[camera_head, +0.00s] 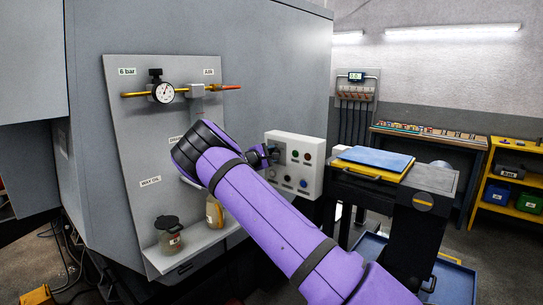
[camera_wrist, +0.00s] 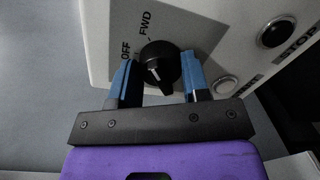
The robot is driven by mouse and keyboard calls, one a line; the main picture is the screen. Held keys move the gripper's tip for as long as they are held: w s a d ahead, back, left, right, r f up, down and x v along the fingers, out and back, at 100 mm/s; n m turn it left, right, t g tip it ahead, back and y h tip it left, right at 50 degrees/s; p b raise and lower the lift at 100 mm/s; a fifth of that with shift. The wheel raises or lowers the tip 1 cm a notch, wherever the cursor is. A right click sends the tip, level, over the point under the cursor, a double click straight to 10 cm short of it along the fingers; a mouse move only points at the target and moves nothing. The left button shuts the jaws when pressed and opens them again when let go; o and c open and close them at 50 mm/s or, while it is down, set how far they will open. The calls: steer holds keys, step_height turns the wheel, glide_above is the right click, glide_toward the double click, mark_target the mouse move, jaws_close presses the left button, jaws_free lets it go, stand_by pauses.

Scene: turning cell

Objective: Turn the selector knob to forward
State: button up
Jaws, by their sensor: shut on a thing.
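A black selector knob (camera_wrist: 161,66) sits on the white control box in the wrist view. The labels OFF and FWD are printed beside it, with a short mark near FWD. A white line shows on the knob; I cannot tell for sure which label it points to. My gripper (camera_wrist: 159,62) has its blue fingers on either side of the knob and is shut on it. In the head view my gripper (camera_head: 268,154) reaches the left part of the control box (camera_head: 309,152) and partly hides the knob.
A black button (camera_wrist: 276,32) and a pale button (camera_wrist: 224,82) are right of the knob. A grey panel (camera_head: 122,98) with a gauge (camera_head: 162,92) and a shelf with containers stands left. A stand with a blue folder (camera_head: 375,158) is right of the box.

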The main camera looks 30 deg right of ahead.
steer(key=shift+f, duration=0.1)
steer(key=o, duration=0.9)
steer(key=shift+a, duration=0.15)
steer(key=v, duration=1)
steer(key=shift+s+a, duration=0.1)
steer(key=shift+a, duration=0.15)
